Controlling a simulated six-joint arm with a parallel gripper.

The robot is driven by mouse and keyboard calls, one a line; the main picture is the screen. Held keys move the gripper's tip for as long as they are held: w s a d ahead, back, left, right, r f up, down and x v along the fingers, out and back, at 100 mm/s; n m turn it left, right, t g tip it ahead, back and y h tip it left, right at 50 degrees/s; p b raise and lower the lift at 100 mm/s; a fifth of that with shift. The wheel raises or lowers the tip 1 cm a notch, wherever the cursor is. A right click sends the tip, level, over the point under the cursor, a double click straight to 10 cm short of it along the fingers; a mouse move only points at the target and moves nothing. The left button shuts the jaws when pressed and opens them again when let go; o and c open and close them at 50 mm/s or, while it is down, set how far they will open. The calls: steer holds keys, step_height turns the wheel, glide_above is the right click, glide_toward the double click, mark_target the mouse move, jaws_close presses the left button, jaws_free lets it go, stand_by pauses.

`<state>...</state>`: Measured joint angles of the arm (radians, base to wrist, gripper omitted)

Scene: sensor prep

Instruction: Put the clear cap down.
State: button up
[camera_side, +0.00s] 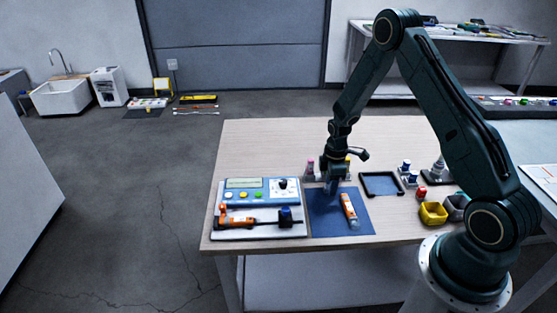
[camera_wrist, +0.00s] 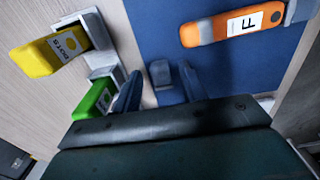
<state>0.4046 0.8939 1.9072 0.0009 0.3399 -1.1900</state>
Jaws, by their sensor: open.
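In the wrist view a small see-through, bluish-grey piece, which looks like the clear cap (camera_wrist: 161,78), is between the two fingers of my gripper (camera_wrist: 160,92). It is over the blue mat (camera_wrist: 160,25); its lower part is hidden by my gripper body. I cannot tell whether it touches a finger. In the side view my gripper (camera_side: 331,184) points down at the mat's back left part (camera_side: 325,222), with its jaws open.
A blue and white instrument (camera_side: 262,190) and a tray (camera_side: 230,234) with an orange-black tool stand left of the mat. Yellow (camera_wrist: 45,54) and green (camera_wrist: 94,98) pieces sit in holders close left of my gripper.

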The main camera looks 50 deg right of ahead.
step_height(320, 180, up, 12)
stand_by(0.6)
steer(key=shift+f, duration=0.1)
stand_by(0.4)
steer(key=s+a+r+m+t, duration=0.15)
steer(key=s+a+r, duration=0.3)
steer(key=r, duration=0.45)
steer(key=s+a+r+m+t, duration=0.1)
steer(key=s+a+r+m, duration=0.2)
steer(key=a+r, duration=0.5)
steer(key=s+a+r+m+t, duration=0.1)
steer(key=s+a+r+m, duration=0.1)
steer(key=s, duration=0.5)
steer(key=s+a+r+m+t, duration=0.2)
steer(key=s+r, duration=0.3)
steer(key=s, duration=0.2)
steer(key=shift+s+a+r, duration=0.25)
steer(key=shift+s+a, duration=0.1)
steer(key=shift+s, duration=0.05)
